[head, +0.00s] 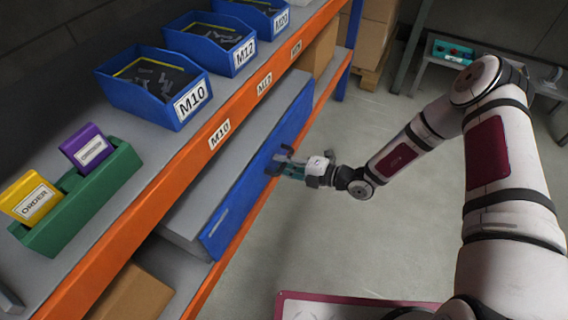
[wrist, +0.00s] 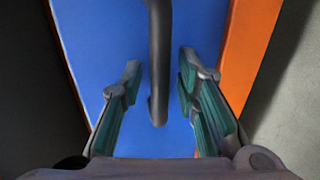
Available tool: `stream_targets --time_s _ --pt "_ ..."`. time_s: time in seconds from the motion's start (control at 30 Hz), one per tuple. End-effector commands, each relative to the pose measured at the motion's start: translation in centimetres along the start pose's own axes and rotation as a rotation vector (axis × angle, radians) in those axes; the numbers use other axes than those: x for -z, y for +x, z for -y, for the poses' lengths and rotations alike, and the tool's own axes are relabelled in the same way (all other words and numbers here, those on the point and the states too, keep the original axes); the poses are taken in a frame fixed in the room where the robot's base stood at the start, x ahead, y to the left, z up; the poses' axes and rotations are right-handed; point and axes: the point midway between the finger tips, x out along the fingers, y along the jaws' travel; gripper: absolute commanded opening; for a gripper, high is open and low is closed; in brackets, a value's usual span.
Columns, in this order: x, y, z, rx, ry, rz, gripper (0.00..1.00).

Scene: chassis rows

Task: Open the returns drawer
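The drawer has a long blue front (head: 247,190) below the upper orange beam, with a grey body behind it. I cannot tell whether it stands fully shut. Its dark bar handle (wrist: 158,60) shows in the wrist view against the blue front (wrist: 105,35). My gripper (head: 279,161) is at the middle of the front, with its fingers toward it. In the wrist view my gripper (wrist: 160,82) is open, with teal-padded fingers on either side of the handle and visible gaps to it. In the head view the fingers largely hide the handle.
Blue bins (head: 153,88) of dark parts stand on the shelf above, near a green holder (head: 78,205) with yellow and purple cards. Orange beams (head: 150,205) run above and below the drawer. The grey aisle floor (head: 330,235) is clear beside the rack. A workbench (head: 440,60) stands behind.

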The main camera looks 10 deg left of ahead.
Motion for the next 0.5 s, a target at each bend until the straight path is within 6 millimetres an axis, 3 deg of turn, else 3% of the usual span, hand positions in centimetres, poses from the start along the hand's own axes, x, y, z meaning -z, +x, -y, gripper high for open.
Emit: stream_targets --time_s 0.03,0.1,0.5 --pt "0.00 -0.01 0.00 0.000 0.000 0.000 0.13" --pt "0.01 -0.01 0.00 0.000 0.000 0.000 0.00" --pt "0.02 -1.00 0.17 0.001 0.001 0.000 0.00"
